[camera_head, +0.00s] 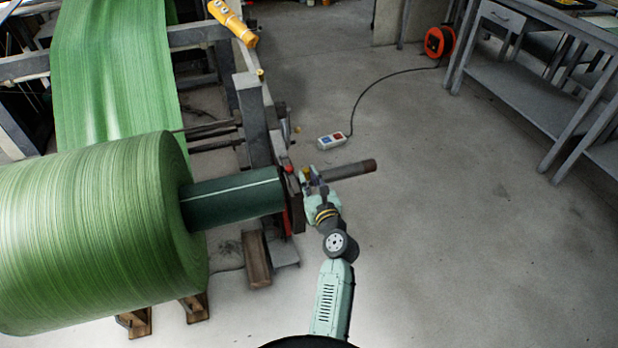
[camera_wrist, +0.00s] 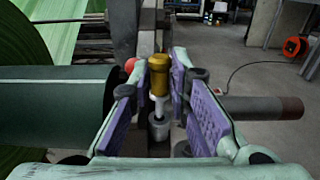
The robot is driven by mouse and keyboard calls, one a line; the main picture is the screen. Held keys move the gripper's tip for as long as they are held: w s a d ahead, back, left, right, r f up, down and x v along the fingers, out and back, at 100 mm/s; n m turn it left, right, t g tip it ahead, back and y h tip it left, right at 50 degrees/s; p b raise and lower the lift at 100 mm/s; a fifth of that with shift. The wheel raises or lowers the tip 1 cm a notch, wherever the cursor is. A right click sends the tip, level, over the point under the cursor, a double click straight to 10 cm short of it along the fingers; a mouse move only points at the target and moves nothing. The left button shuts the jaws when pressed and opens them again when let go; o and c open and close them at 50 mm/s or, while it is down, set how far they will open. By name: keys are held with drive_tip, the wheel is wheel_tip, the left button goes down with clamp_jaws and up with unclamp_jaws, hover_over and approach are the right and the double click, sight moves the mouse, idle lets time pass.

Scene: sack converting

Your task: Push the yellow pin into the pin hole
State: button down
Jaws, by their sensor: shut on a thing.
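The yellow pin (camera_wrist: 159,76) stands upright between the purple-padded fingers of my gripper (camera_wrist: 161,64) in the wrist view. My gripper is shut on the pin's gold head. A pale metal shank shows below the head and runs down toward a grey collar (camera_wrist: 157,130). The pin hole itself is hidden, and I cannot tell how deep the shank sits. In the head view, my gripper (camera_head: 310,179) is at the end of the roll stand, just right of a red knob (camera_head: 289,170). The pin is too small to make out clearly there.
A dark shaft with a rusty end (camera_head: 348,170) sticks out right behind my gripper. The dark green core (camera_head: 235,200) and large green roll (camera_head: 95,235) lie left. A yellow hoist handle (camera_head: 232,22) hangs above. A switch box (camera_head: 331,141) with cable lies on open floor.

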drive_tip(key=shift+f+b, duration=0.5)
drive_tip(key=shift+f, duration=0.3)
drive_tip(key=c, duration=1.8)
unclamp_jaws()
drive_tip(key=o, duration=0.5)
drive_tip(key=shift+r, duration=0.1)
